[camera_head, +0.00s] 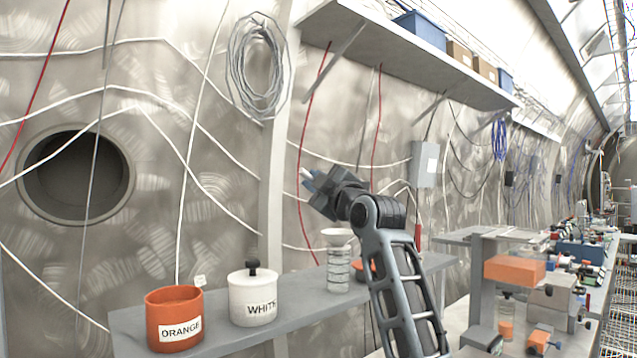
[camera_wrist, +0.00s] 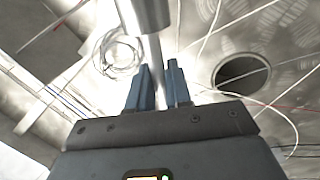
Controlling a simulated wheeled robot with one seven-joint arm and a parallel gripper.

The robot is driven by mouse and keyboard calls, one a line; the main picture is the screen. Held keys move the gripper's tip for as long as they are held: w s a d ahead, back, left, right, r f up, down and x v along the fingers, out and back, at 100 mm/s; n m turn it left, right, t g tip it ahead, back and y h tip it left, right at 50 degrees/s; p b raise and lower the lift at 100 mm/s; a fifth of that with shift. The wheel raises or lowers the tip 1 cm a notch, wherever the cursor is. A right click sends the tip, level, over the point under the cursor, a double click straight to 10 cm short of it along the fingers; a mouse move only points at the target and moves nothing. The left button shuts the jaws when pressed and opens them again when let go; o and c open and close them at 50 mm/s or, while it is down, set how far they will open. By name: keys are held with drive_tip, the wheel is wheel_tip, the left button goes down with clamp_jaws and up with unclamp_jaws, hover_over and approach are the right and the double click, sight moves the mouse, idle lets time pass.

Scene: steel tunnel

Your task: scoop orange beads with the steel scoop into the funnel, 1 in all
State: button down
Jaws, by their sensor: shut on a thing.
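My gripper (camera_head: 309,181) is raised in front of the wall, above and left of the funnel. In the wrist view its blue fingers (camera_wrist: 160,92) are shut on the thin handle of the steel scoop (camera_wrist: 145,12), whose round metal cup shows at the top edge. The inside of the cup is hidden. The white funnel (camera_head: 338,233) sits on a clear ribbed container (camera_head: 338,272) on the shelf. The open orange pot labelled ORANGE (camera_head: 174,322) stands at the shelf's left end. I cannot make out beads in it.
A white lidded pot (camera_head: 253,300) stands between the orange pot and the funnel. An orange item (camera_head: 361,268) is partly hidden behind my arm. A high wall shelf (camera_head: 345,40) carries boxes. A cluttered bench (camera_head: 560,280) stands at the right.

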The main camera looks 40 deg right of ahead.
drive_tip(key=shift+d+r+m+h+p, duration=0.3)
drive_tip(key=shift+m+p, duration=0.2)
drive_tip(key=shift+p, duration=0.25)
drive_tip(key=m, duration=0.1)
drive_tip(key=d+r+m+h, duration=0.1)
drive_tip(key=m, duration=0.1)
drive_tip(key=shift+r+g, duration=0.25)
drive_tip(key=shift+g, duration=0.15)
drive_tip(key=d+m, duration=0.1)
drive_tip(key=m, duration=0.1)
drive_tip(key=d+r+m+g, duration=0.1)
drive_tip(key=m, duration=0.1)
drive_tip(key=shift+d+m+h, duration=0.2)
drive_tip(key=shift+m+h, duration=0.2)
drive_tip(key=d+m, duration=0.1)
drive_tip(key=m, duration=0.1)
drive_tip(key=d+r+m+g, duration=0.1)
drive_tip(key=d+m, duration=0.1)
drive_tip(key=shift+w+r+m+g, duration=0.1)
drive_tip(key=shift+m+g, duration=0.2)
drive_tip(key=shift+r, duration=1.9)
